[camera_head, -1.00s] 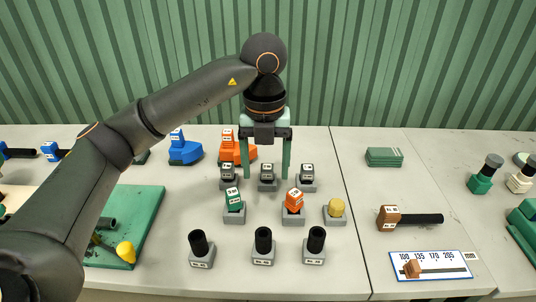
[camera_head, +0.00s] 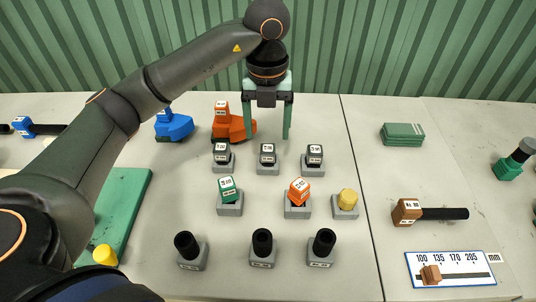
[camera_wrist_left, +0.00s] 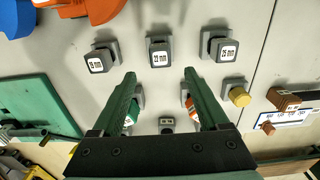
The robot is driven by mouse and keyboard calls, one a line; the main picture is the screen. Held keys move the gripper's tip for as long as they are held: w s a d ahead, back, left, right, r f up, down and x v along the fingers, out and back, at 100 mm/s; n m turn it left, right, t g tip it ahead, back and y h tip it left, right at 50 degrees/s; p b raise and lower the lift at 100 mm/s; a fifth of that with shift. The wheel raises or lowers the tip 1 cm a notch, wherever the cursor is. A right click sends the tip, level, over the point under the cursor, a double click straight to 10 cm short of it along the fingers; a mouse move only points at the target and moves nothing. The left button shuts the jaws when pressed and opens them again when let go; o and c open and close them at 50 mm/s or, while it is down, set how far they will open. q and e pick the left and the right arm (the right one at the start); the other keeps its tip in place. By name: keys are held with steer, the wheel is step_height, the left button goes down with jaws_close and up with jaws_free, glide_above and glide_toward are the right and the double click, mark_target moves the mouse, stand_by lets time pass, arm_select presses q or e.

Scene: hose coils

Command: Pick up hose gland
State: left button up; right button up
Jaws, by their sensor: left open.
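No piece is legibly marked as a hose gland; small pieces on grey stands are the likely candidates. The back row holds three dark labelled pieces: left (camera_head: 222,153), middle (camera_head: 267,153) and right (camera_head: 314,154). They also show in the left wrist view, the middle one (camera_wrist_left: 159,53) ahead between my fingers' lines. The middle row has a green piece (camera_head: 229,189), an orange piece (camera_head: 299,191) and a yellow cap (camera_head: 347,197). My left gripper (camera_head: 268,135) is open and empty, its fingers pointing down, above or just behind the back row. My right gripper is not in view.
Black tubes (camera_head: 262,242) on stands form the front row. An orange part (camera_head: 232,123) and a blue part (camera_head: 173,125) stand behind left. A green mat (camera_head: 122,205) lies left; a brown-and-black piece (camera_head: 430,212) and a size gauge (camera_head: 450,270) lie right.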

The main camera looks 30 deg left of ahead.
mark_target(268, 146)
arm_select(q)
steer(key=f, duration=0.5)
steer(key=w+f, duration=0.1)
steer(key=f, duration=0.1)
steer(key=shift+a+f, duration=0.2)
jaws_close()
stand_by(0.5)
